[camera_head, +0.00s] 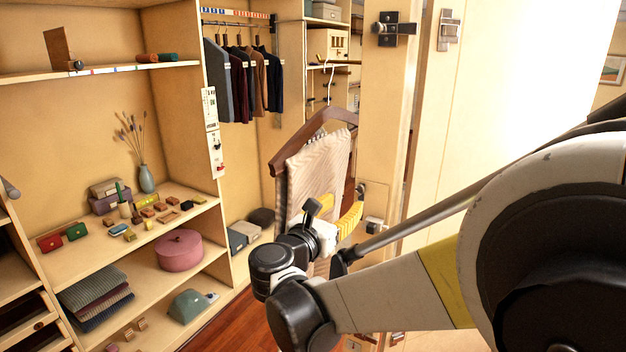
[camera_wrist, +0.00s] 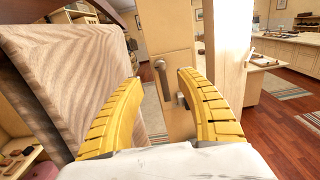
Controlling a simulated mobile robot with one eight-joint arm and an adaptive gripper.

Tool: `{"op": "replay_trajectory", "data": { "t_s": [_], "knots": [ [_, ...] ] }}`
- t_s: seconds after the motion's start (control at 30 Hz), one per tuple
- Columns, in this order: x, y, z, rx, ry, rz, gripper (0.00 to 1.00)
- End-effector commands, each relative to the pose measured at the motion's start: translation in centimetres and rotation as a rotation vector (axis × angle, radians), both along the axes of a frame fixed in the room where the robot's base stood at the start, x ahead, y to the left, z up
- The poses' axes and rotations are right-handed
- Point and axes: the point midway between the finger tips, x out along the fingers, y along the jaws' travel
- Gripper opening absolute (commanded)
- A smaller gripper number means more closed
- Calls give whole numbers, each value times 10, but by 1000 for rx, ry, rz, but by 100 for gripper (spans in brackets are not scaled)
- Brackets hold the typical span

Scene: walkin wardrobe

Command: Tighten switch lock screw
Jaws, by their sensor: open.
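My gripper (camera_head: 350,212) is open and empty, with its yellow fingers beside the striped cloth hanging and in front of a wooden post. In the wrist view its two fingers (camera_wrist: 159,82) stand apart on either side of a metal lever-like fitting (camera_wrist: 161,74) on a pale plate on the post. A small dark grey block (camera_wrist: 182,100) shows close to the right fingertip; I cannot tell whether they touch. In the head view a small grey block (camera_head: 374,224) sits on the post beside my gripper. I cannot make out which part is the switch lock screw.
A striped cloth (camera_head: 318,165) on a wooden hanger is close left of my gripper, also large in the wrist view (camera_wrist: 75,75). Shelves (camera_head: 95,250) with boxes and a pink round box (camera_head: 180,250) stand left. Dark latches (camera_head: 394,29) sit higher up. Open floor (camera_wrist: 260,115) lies beyond.

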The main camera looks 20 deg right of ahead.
Motion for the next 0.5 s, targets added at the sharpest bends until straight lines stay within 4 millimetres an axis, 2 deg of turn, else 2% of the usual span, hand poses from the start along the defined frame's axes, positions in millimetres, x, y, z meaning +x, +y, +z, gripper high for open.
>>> {"op": "replay_trajectory", "data": {
  "t_s": [0.3, 0.5],
  "knots": [
    [38, -51, 0, 4, -2, -4, 44],
    [52, -69, 0, 5, -3, -2, 44]
  ]
}}
